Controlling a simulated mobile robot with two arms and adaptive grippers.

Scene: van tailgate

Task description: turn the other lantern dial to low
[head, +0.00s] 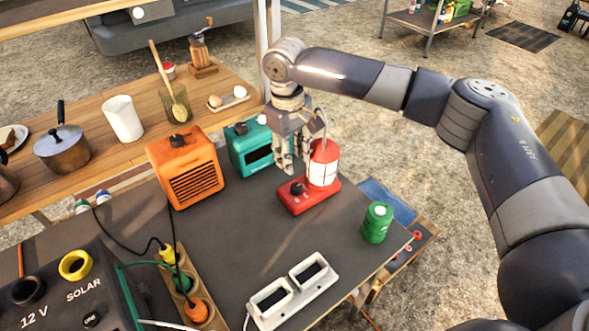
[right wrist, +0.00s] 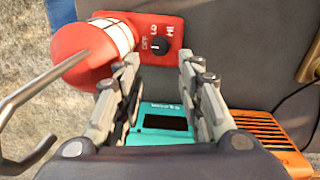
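A red lantern (head: 323,170) with a white, caged lamp stands on a red base on the dark worktop. Its dark dial (head: 297,188) is on the base, left of the lamp. In the right wrist view, the dial (right wrist: 160,47) is ringed by OFF, LO and HI marks; I cannot read its pointer surely. My right gripper (head: 290,168) is above and just behind the dial, pointing down. In the right wrist view its fingers (right wrist: 158,64) are spread with nothing between them, short of the dial. Only this one lantern is plain in view. My left gripper is not in view.
A teal device (head: 250,150) and an orange heater-like box (head: 187,168) stand left of the lantern. A green can (head: 376,222) is to its right, near the worktop edge. Cables and a power box (head: 60,300) fill the left.

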